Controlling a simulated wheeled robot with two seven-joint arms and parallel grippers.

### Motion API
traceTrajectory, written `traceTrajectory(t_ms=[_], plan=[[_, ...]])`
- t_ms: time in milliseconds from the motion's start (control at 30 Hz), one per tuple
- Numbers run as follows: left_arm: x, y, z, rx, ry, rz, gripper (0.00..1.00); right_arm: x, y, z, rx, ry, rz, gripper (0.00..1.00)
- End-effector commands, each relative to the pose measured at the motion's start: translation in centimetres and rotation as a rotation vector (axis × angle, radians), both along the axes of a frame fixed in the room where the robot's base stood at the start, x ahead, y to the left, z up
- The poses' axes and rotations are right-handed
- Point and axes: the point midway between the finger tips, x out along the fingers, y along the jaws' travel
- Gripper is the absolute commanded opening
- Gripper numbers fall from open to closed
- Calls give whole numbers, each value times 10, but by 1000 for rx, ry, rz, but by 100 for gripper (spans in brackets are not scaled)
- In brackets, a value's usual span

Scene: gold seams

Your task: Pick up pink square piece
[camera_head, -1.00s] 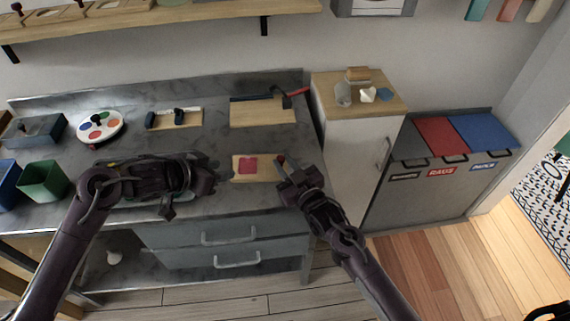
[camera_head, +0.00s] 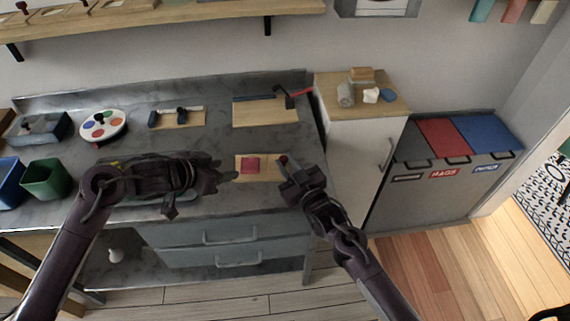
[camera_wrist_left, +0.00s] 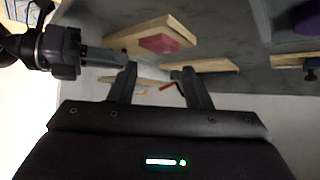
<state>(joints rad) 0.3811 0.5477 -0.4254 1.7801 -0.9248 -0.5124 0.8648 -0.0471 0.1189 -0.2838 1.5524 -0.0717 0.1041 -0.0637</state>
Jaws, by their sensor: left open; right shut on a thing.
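The pink square piece (camera_head: 250,165) lies on a small wooden board (camera_head: 272,173) near the worktop's front edge. It also shows in the left wrist view (camera_wrist_left: 166,43), beyond my fingers. My left gripper (camera_head: 229,177) is open and empty, just left of the board and apart from the piece. Its two spread fingers (camera_wrist_left: 156,80) show in the left wrist view. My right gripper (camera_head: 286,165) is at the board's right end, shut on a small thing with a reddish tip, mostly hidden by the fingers. It also shows at the left of the left wrist view (camera_wrist_left: 84,52).
Behind lies a larger board (camera_head: 265,110) with a dark, red-handled tool (camera_head: 292,97). A round palette (camera_head: 102,125), a green bin (camera_head: 46,179) and a blue bin (camera_head: 9,184) stand at left. A white cabinet (camera_head: 352,140) stands right of the worktop.

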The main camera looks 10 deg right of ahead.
Motion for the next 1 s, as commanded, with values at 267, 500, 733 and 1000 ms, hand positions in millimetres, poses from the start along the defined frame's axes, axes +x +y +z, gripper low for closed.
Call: traceTrajectory(t_ms=[267,500,733,1000], plan=[[11,-28,9,135,-207,-110,71,0,0,0,0,-1,0,8],[21,-69,23,436,-562,-289,71,0,0,0,0,-1,0,8],[17,-97,30,774,-837,-445,71,0,0,0,0,-1,0,8],[-1,-110,28,1205,-1055,-634,71,0,0,0,0,-1,0,8]])
